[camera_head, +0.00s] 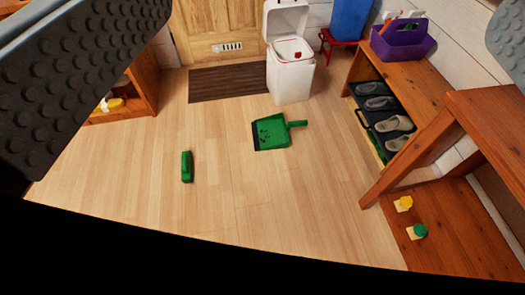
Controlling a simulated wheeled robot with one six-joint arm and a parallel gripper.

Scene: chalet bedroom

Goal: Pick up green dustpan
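The green dustpan (275,133) lies flat on the wooden floor near the middle of the view. Its handle points right and its dark front edge is on the left. Dark specks show on its pan. My gripper (290,60) shows only as two grey padded fingers, one large at the upper left and one at the upper right corner. The fingers are wide apart with nothing between them. The dustpan is well beyond them, apart from both.
A green brush-like block (186,167) lies on the floor to the left. A white bin (290,75) with its lid up stands behind the dustpan, beside a brown mat (228,83). A wooden bench (420,75) with shoes is at right. The floor around the dustpan is clear.

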